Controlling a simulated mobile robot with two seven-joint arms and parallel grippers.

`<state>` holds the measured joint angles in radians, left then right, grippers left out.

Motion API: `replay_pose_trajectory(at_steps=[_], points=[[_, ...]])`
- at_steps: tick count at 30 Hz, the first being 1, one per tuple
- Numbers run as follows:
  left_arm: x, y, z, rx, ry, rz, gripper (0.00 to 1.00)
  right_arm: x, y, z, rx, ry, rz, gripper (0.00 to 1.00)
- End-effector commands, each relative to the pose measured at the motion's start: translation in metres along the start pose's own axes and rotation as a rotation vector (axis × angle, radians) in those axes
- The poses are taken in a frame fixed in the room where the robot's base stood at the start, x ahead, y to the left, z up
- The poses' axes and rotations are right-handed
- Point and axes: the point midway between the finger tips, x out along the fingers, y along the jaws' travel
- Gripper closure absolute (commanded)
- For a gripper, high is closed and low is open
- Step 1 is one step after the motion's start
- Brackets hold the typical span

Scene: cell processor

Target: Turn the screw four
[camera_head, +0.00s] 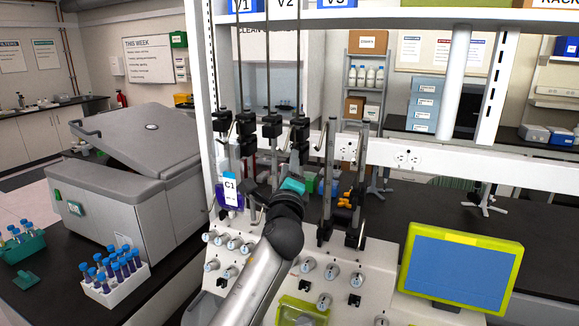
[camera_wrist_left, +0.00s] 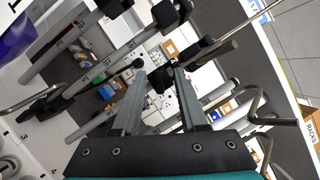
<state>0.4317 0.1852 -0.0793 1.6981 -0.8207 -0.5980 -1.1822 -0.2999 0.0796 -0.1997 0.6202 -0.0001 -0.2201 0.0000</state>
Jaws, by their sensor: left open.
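Black clamp blocks with screws sit on the upright rods of the cell processor in the head view. The rightmost of this group (camera_head: 299,131) is above my left gripper. My left gripper (camera_head: 293,170) is in front of the rods, with its teal body showing and its fingers mostly hidden. In the left wrist view the left gripper (camera_wrist_left: 157,80) is open, its two grey fingers apart. A black clamp part (camera_wrist_left: 163,76) shows at or just beyond the fingertips; I cannot tell whether they touch it. Which part is screw four is not readable. My right gripper is not in view.
A purple bag labelled C1 (camera_head: 230,194) hangs left of my gripper. A yellow-framed screen (camera_head: 460,268) stands at right. A grey centrifuge (camera_head: 140,170) and a white rack of blue-capped tubes (camera_head: 115,286) are at left. Rods and hooks crowd the gripper.

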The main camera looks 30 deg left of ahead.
Motion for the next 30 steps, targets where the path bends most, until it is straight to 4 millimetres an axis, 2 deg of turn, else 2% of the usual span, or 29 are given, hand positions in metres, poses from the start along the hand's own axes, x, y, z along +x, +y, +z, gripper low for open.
replay_pose_trajectory(at_steps=[6, 11, 30], points=[[-0.002, 0.001, 0.0, 0.001, 0.001, 0.0, 0.57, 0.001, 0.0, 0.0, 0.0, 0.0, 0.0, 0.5], [-0.016, 0.001, -0.001, 0.002, 0.001, -0.001, 0.57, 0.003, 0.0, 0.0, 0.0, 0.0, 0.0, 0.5], [-0.123, 0.002, -0.001, -0.001, 0.002, 0.001, 0.57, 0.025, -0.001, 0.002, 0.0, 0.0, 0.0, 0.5]])
